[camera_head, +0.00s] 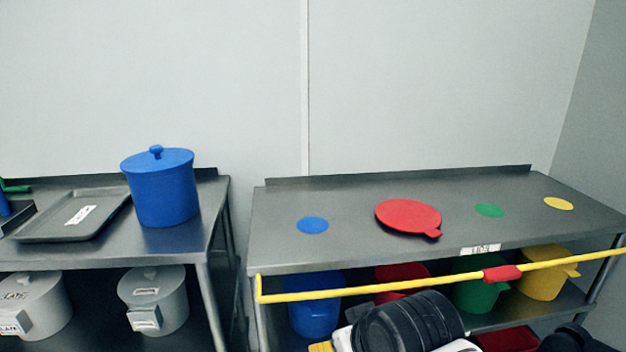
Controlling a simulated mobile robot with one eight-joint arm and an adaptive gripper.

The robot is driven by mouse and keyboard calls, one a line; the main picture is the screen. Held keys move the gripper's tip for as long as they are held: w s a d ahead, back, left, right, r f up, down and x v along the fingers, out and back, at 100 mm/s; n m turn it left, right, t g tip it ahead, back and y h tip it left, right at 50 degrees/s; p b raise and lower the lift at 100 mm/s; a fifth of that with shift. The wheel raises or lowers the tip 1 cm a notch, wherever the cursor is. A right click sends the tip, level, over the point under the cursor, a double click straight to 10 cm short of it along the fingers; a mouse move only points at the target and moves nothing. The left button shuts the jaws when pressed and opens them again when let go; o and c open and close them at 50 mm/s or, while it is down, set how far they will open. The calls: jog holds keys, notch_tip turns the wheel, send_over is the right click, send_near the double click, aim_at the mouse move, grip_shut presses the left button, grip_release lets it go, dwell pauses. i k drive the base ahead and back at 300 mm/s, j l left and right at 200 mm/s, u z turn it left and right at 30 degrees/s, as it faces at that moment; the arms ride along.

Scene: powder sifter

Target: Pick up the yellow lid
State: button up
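A flat yellow disc (558,203) lies at the right end of the right steel table top; I cannot tell whether it is a lid or a printed marker. A yellow container (543,281) stands on the shelf below, with a tab sticking out at its upper right. Whether a separate yellow lid sits on it is unclear, as a yellow rail crosses in front. My arm (410,325) shows at the bottom centre, in front of the table. The fingers of my gripper are not visible.
A red lid (408,215) with a tab lies on the table between a blue disc (312,225) and a green disc (489,210). A yellow rail (380,290) runs along the table front. A blue lidded pot (163,190) and grey tray (50,222) stand on the left table.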

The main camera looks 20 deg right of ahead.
aim_at(554, 252)
jog(key=z, duration=0.45)
jog(key=l+z, duration=0.15)
jog(key=z, duration=0.8)
jog(key=l+z, duration=0.1)
jog(key=z, duration=0.4)
